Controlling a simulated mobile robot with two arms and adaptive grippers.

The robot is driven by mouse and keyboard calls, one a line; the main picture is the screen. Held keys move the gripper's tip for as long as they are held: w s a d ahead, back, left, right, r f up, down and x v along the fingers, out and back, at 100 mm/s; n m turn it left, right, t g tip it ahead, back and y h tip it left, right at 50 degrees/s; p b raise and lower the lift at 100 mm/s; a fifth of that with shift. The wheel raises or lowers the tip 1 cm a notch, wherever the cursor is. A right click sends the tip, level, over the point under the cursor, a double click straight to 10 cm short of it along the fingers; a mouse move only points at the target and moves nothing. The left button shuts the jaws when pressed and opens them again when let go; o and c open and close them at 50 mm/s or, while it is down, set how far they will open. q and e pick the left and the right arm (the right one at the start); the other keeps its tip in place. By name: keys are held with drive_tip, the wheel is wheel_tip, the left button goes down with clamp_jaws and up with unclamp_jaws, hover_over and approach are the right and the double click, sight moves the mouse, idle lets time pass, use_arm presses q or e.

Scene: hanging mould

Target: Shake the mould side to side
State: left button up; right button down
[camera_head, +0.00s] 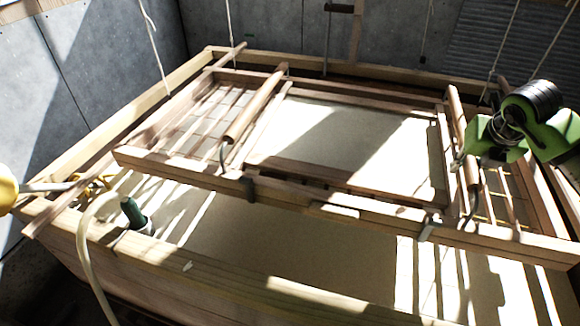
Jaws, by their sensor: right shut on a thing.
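The mould (185,166) is a wide wooden frame hung on cords over a large wooden vat (175,272). A rectangular inner frame with a pale sheet area (335,140) sits in its middle, with slatted parts at both sides. A left wooden handle (255,105) and a right wooden handle (456,108) stand up across it at a slant. My right gripper (466,158), green and black, comes in from the right and is shut on the right handle, covering part of it. I see no left gripper on the left handle or elsewhere.
Thin cords (153,45) come down from above. A pale hose (84,245) hangs over the vat's left front edge near a green fitting (133,213). A yellow object with a metal rod shows at the left edge (7,190). Grey panelled walls (100,50) stand close behind and left.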

drive_tip(key=shift+w+a, duration=0.25)
drive_tip(key=shift+a, duration=0.65)
drive_tip(key=d, duration=0.2)
drive_tip(key=s+d+b, duration=0.1)
drive_tip(key=d, duration=0.2)
drive_tip(key=shift+s, duration=0.2)
drive_tip(key=shift+w+a, duration=0.1)
